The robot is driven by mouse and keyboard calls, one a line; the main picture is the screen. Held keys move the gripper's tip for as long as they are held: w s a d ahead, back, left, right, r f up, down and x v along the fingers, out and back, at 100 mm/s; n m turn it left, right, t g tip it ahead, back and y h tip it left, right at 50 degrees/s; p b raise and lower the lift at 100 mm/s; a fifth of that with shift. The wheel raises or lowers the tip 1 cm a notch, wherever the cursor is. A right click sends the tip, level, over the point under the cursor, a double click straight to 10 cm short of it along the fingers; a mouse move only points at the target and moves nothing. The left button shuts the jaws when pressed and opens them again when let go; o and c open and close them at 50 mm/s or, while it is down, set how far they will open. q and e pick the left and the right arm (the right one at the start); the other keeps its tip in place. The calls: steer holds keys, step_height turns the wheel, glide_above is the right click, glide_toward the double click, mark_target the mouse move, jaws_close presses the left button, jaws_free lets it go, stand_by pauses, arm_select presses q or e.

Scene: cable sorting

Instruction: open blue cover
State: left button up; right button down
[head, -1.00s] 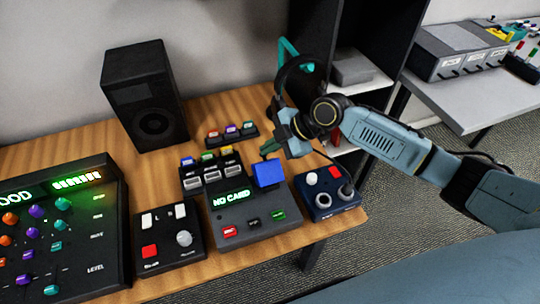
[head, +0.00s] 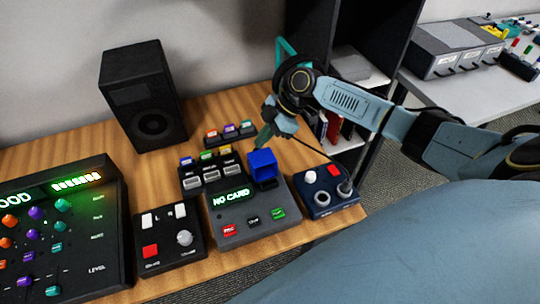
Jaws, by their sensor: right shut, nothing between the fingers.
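The blue cover (head: 263,164) is at the back right corner of the grey device (head: 256,213) whose green display reads "NO CARD". The cover stands tilted up, its darker blue side showing, with a dark part of the device visible below it. Whether a fingertip touches the cover I cannot tell. My left gripper is out of view.
Small memory-card blocks (head: 208,171) stand behind left, and a black button box (head: 167,238) on the left. A black speaker (head: 145,100) is at the back. A cable crosses near my right gripper.

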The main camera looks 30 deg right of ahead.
stand_by(0.3)
steer(key=shift+s+a+p, duration=0.2)
steer(key=shift+s+p, duration=0.45)
steer(key=shift+s, duration=0.1)
steer(key=v, duration=0.7)
steer(key=shift+d, duration=0.15)
